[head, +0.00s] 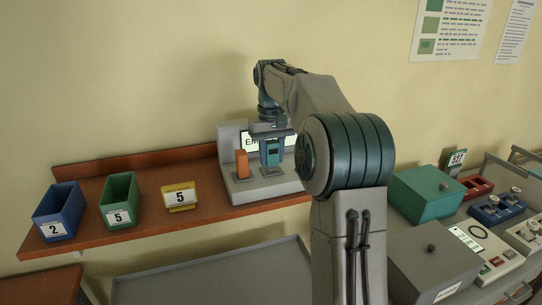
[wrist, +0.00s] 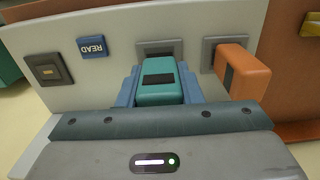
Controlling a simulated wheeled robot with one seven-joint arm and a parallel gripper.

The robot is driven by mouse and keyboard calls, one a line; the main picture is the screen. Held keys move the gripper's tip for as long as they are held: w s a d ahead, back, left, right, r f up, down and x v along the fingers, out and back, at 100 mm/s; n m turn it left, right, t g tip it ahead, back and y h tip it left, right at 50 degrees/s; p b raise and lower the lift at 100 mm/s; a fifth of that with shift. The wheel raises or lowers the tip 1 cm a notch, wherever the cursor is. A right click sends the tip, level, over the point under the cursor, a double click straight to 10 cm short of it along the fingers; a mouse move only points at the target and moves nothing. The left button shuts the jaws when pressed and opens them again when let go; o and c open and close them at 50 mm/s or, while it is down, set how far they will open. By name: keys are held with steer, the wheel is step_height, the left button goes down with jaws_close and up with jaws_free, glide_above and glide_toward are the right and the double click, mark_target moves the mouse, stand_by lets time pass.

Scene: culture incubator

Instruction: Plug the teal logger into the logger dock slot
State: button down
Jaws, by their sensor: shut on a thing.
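The teal logger (wrist: 158,82), a block with a dark window, is held between the blue fingers of my gripper (wrist: 159,90) in the wrist view. In the head view the teal logger (head: 273,155) is upright at the grey logger dock (head: 232,140), with my gripper (head: 270,137) above it. A grey-framed slot (wrist: 160,47) shows just beyond the logger's far end. I cannot tell whether the logger is seated in it. An orange logger (head: 242,163) stands in the dock beside it; it also shows in the wrist view (wrist: 244,72).
On the brown shelf (head: 148,213) stand a blue bin (head: 57,212), a green bin (head: 119,200) and a yellow number card (head: 180,196), left of the dock. Several boxes and devices crowd the right bench.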

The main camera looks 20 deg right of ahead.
mark_target(272, 141)
steer(key=shift+r+p, duration=0.5)
steer(key=shift+r, duration=1.7)
steer(key=shift+d, duration=0.1)
steer(key=d+r, duration=0.1)
steer(key=d, duration=1.4)
steer(key=shift+d, duration=0.2)
steer(key=shift+f, duration=0.15)
steer(key=shift+f, duration=2.75)
steer(key=shift+f+b, duration=0.3)
steer(key=shift+f, duration=0.25)
